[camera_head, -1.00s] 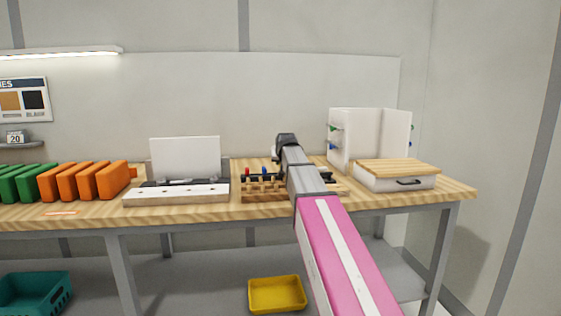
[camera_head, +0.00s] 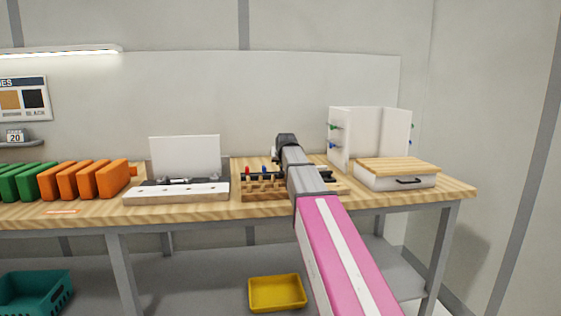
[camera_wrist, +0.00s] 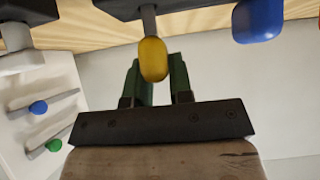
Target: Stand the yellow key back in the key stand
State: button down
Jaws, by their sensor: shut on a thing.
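My gripper (camera_wrist: 155,76) has its two dark green fingers either side of the yellow key (camera_wrist: 153,58), shut on its rounded handle. The key's grey shank runs to a black bar of the key stand (camera_wrist: 122,8) at the top of the wrist view. I cannot tell how deep the shank sits there. A blue key (camera_wrist: 258,20) stands to the right, with its shank hidden. In the head view the key stand (camera_head: 262,191) is on the bench, partly covered by my arm; the yellow key and fingertips are hidden there.
A red key (camera_head: 247,171) shows in the stand. A white unit (camera_head: 352,139) with coloured knobs and a wood-topped box (camera_head: 396,178) stand to the right. A white-based machine (camera_head: 177,193) stands to the left. Orange panels (camera_head: 112,180) stand farther left.

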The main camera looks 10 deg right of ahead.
jog(key=shift+f, duration=0.75)
dwell(0.8)
jog(key=c, duration=0.9)
grip_release()
jog(key=shift+c, duration=0.2)
jog(key=shift+r, duration=2.5)
